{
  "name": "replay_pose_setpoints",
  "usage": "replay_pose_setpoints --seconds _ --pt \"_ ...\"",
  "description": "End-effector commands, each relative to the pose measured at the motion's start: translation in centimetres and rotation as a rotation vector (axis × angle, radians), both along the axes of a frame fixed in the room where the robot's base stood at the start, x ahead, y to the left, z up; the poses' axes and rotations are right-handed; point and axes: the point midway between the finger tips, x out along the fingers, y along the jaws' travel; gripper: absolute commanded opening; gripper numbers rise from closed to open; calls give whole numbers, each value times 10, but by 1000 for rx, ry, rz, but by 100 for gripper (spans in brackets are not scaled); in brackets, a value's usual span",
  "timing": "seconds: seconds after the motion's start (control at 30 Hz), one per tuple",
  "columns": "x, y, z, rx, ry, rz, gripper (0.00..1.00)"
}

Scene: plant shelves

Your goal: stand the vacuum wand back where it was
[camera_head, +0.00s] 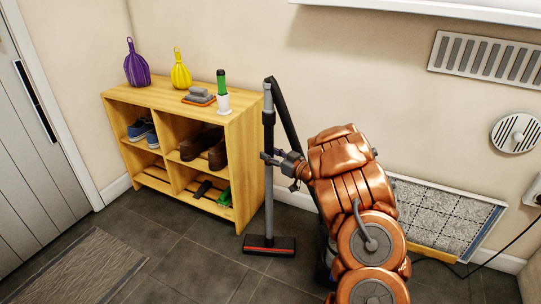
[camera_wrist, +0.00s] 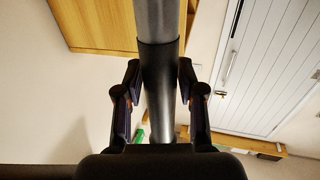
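The vacuum wand (camera_head: 268,190) is a grey tube with a dark sleeve. It stands nearly upright just right of the wooden shelf's front corner. Its flat black head with a red strip (camera_head: 269,245) appears to rest on the floor. My gripper (camera_head: 269,158) is at the wand's middle, reaching in from the right. In the wrist view my gripper (camera_wrist: 160,72) has one finger on each side of the wand's dark sleeve (camera_wrist: 160,90), with the fingertips closed against it. A black hose (camera_head: 288,115) runs from the wand's top down behind my arm.
The wooden shelf (camera_head: 246,150) holds several shoes. A grey panel (camera_head: 440,217) leans on the wall at right; a mat (camera_head: 90,268) lies front left.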

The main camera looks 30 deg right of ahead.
Motion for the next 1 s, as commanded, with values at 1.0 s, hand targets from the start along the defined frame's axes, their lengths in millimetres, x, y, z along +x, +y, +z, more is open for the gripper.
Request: replay_pose_setpoints --seconds 1.0 --pt "-76 -22 -1 -1 3 -3 62"
